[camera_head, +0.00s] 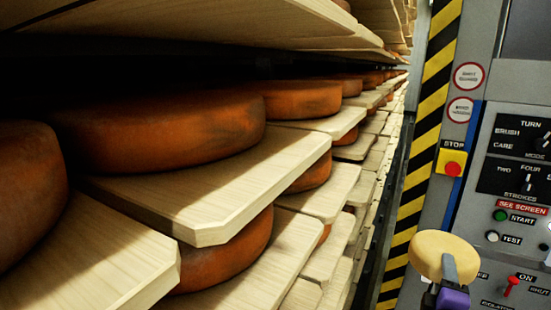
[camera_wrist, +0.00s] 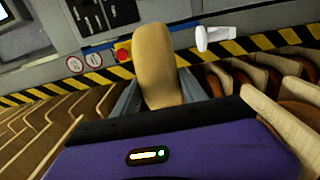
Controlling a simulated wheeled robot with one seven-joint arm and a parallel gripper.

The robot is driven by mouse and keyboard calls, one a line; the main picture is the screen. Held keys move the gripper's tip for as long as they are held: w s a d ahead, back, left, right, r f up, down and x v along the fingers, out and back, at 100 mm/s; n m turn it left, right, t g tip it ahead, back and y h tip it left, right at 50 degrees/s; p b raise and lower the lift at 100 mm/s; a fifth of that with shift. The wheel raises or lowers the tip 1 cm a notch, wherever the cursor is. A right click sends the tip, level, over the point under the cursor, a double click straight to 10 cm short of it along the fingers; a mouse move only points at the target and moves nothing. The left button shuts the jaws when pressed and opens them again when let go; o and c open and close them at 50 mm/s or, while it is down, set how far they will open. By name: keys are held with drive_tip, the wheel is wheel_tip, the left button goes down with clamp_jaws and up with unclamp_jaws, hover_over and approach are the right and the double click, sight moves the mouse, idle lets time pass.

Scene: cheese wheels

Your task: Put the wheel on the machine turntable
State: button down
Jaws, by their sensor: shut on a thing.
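A small pale yellow cheese wheel (camera_head: 432,250) is at the lower right of the head view, in front of the machine's control panel. My gripper (camera_head: 449,272) is shut on it, with one grey finger lying across the wheel's face. In the wrist view the wheel (camera_wrist: 153,55) stands up between the two grey fingers of my gripper (camera_wrist: 160,95), seen nearly edge-on. The machine (camera_head: 515,190) has switches, a red stop button and labels. I cannot make out its turntable in either view.
Long shelves of pale boards (camera_head: 225,185) with several orange-brown wheels (camera_head: 165,125) fill the left and middle. A yellow-black striped post (camera_head: 425,130) edges the machine. In the wrist view a white fitting (camera_wrist: 215,38) sticks out near the striped edge, right of the wheel.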

drive_tip(key=s+a+f+n+t+y, duration=0.1)
drive_tip(key=s+a+f+n+y, duration=0.2)
drive_tip(key=a+f, duration=0.7)
drive_tip(key=s+a+f+n+t+y, duration=0.2)
drive_tip(key=s+a+f+y, duration=0.5)
drive_tip(key=s+a+f, duration=0.4)
wheel_tip(320, 180, down, 5)
drive_tip(key=shift+a+f+n, duration=0.1)
drive_tip(key=shift+a+n, duration=0.15)
drive_tip(key=shift+n, duration=0.65)
